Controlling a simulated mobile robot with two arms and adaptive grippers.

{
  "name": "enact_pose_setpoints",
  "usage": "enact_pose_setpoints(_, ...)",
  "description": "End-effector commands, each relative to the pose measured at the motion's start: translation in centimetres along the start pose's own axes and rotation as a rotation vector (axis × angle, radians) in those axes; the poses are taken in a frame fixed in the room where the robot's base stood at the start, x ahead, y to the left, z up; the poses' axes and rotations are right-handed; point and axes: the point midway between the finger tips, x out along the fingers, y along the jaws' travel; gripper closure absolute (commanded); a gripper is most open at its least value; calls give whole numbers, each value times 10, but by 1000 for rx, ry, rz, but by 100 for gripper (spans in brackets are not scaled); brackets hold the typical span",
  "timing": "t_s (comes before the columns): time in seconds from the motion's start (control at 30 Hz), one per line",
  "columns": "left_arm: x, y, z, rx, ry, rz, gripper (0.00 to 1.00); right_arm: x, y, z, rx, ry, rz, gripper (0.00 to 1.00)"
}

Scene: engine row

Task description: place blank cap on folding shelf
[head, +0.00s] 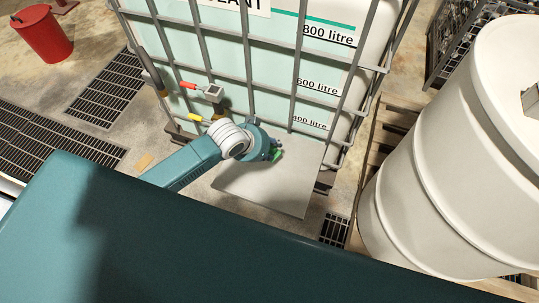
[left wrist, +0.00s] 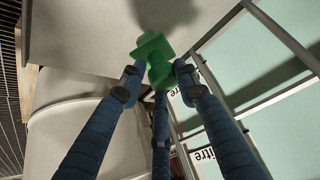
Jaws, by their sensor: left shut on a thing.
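The green blank cap (left wrist: 157,52) sits between the fingertips of my left gripper (left wrist: 155,75) in the left wrist view. The fingers are shut on it, and its flanged end points away from them. In the head view only a small green part of the cap (head: 277,155) shows beside my left gripper (head: 274,152). The folding shelf (head: 268,187) is a flat grey plate in front of the caged tank. The gripper and cap appear over its back part. The shelf (left wrist: 85,35) also shows behind the cap in the left wrist view, with a dark shadow on it. My right gripper is not in view.
The caged tank (head: 238,62) with litre marks stands directly behind the shelf, its bars close to the gripper. A large cream drum (head: 445,165) stands on a pallet to the right. Red- and yellow-handled valves (head: 190,86) are left of the gripper. The shelf's front is clear.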

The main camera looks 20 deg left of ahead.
Motion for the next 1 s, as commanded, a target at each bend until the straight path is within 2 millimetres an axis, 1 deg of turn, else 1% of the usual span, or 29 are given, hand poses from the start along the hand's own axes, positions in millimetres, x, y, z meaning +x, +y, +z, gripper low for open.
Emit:
enact_pose_setpoints(0.13,11,0,7,-1,-1,0,96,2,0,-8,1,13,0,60)
enact_pose_setpoints(0.2,21,0,14,-2,-3,0,96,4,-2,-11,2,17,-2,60)
enact_pose_setpoints(0.3,33,1,22,-1,-1,0,96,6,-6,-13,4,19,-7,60)
enact_pose_setpoints(0.37,38,1,24,0,-1,0,96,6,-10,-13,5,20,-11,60)
enact_pose_setpoints(0.5,40,1,26,1,2,0,96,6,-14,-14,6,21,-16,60)
enact_pose_setpoints(0.77,42,1,27,0,1,0,96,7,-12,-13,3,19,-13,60)
enact_pose_setpoints(0.8,42,1,27,0,0,0,63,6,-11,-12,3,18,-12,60)
enact_pose_setpoints(0.87,42,1,27,0,0,0,51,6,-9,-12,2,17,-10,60)
enact_pose_setpoints(1.0,41,1,27,0,0,0,50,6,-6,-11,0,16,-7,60)
